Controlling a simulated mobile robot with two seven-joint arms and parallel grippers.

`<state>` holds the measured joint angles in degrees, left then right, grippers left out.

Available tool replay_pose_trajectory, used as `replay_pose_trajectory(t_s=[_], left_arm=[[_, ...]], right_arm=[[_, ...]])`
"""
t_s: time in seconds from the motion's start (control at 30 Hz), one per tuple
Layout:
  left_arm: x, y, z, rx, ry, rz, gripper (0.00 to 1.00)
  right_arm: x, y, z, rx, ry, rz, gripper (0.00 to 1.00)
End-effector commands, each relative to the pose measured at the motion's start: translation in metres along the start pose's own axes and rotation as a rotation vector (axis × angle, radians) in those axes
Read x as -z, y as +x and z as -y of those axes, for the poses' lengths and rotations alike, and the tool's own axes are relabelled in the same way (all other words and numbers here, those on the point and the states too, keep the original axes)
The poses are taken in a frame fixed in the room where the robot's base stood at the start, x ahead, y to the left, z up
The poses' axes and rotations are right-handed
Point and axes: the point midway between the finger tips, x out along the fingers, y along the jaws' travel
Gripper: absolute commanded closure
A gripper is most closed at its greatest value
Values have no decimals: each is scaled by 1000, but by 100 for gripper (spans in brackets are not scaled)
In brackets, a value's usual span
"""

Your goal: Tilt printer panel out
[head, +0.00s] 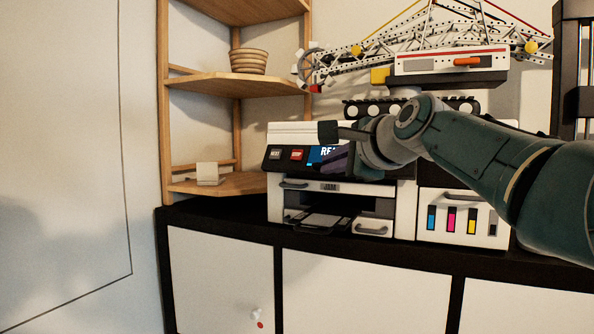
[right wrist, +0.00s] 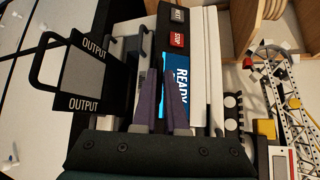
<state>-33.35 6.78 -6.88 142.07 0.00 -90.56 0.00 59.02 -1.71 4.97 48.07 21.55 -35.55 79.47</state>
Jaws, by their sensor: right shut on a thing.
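The printer (head: 278,206) stands on the dark-topped cabinet. Its control panel (head: 272,160) is a dark strip with a NEXT button, a red STOP button and a blue READY screen; it also shows in the right wrist view (right wrist: 178,57). My right gripper (head: 338,155) is at the panel's front, across the screen. In the right wrist view its purple fingers (right wrist: 162,98) are close together, shut on the panel's lower edge; the exact contact is hard to see. The fingers and wrist hide part of the screen and the panel's right side. My left gripper is out of view.
Below the panel, an output tray (head: 322,222) sticks out, marked OUTPUT in the wrist view. An ink unit (head: 462,219) with coloured windows stands at right. A crane model (head: 450,60) is above the printer. Wooden corner shelves (head: 238,84) with a bowl (head: 249,60) are at left.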

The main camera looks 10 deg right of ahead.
Motion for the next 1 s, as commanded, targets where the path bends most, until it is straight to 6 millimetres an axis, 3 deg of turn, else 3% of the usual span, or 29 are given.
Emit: replay_pose_trajectory(t_s=[0.2, 0.73, 0.77, 1.0], left_arm=[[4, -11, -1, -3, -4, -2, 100], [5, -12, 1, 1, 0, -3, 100], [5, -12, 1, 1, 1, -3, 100], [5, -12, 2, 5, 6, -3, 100]], right_arm=[[-1, 2, 6, -42, 38, -1, 100], [-1, 3, 7, -48, 49, -2, 100], [-1, 3, 7, -48, 49, -2, 87], [0, 3, 6, -50, 49, -2, 60]])
